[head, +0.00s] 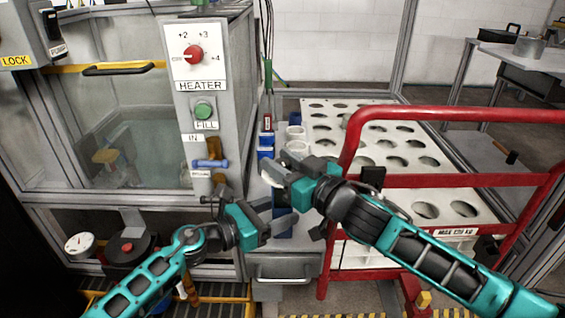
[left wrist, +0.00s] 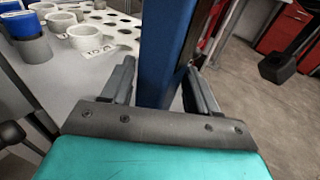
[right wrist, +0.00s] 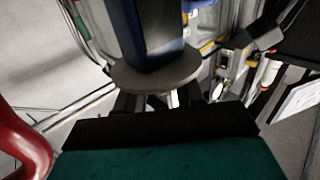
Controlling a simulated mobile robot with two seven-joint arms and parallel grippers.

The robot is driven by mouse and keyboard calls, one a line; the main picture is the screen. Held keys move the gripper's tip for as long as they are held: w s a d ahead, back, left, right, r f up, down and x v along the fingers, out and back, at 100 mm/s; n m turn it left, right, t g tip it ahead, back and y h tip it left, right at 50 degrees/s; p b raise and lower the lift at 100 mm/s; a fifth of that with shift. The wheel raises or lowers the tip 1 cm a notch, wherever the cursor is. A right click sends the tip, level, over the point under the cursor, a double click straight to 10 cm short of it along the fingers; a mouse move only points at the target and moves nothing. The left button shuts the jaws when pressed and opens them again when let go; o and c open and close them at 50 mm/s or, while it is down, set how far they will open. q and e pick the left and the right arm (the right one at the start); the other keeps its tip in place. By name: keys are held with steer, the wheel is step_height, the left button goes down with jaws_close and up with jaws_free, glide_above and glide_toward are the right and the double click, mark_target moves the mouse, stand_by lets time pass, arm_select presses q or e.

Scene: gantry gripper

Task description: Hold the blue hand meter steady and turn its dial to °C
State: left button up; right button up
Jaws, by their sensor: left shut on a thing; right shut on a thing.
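The blue hand meter (head: 284,228) stands upright in front of the rack, mostly hidden by my grippers in the head view. In the left wrist view its blue body (left wrist: 164,45) rises between the fingers of my left gripper (head: 284,207), which is shut on it. My right gripper (head: 284,174) is just above the left one, at a pale grey disc, apparently the dial (head: 272,174). In the right wrist view the disc (right wrist: 155,72) lies at my right fingertips, with the meter's blue body (right wrist: 150,30) beyond it. The dial's markings cannot be read.
A red rail (head: 440,181) stands close to my right arm, before a white rack (head: 395,128) with round holes. A heater panel (head: 201,50) and glass tank (head: 115,110) are at left.

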mark_target(282, 162)
steer(key=n+g+y, duration=0.3)
steer(key=shift+w, duration=0.1)
steer(key=n+g+y, duration=0.2)
steer(key=n+g, duration=0.1)
steer(key=g, duration=0.2)
steer(key=shift+w+d, duration=0.1)
steer(key=n+g+y, duration=0.1)
steer(key=n+g, duration=0.3)
steer(key=g, duration=0.2)
steer(key=shift+s+a+f+n+g, duration=0.1)
steer(key=shift+s+a+n+g, duration=0.15)
steer(key=shift+n+g, duration=0.3)
stand_by(1.1)
steer(key=o, duration=0.9)
steer(key=shift+d, duration=0.15)
steer(key=shift+o, duration=0.2)
steer(key=shift+r, duration=5.05)
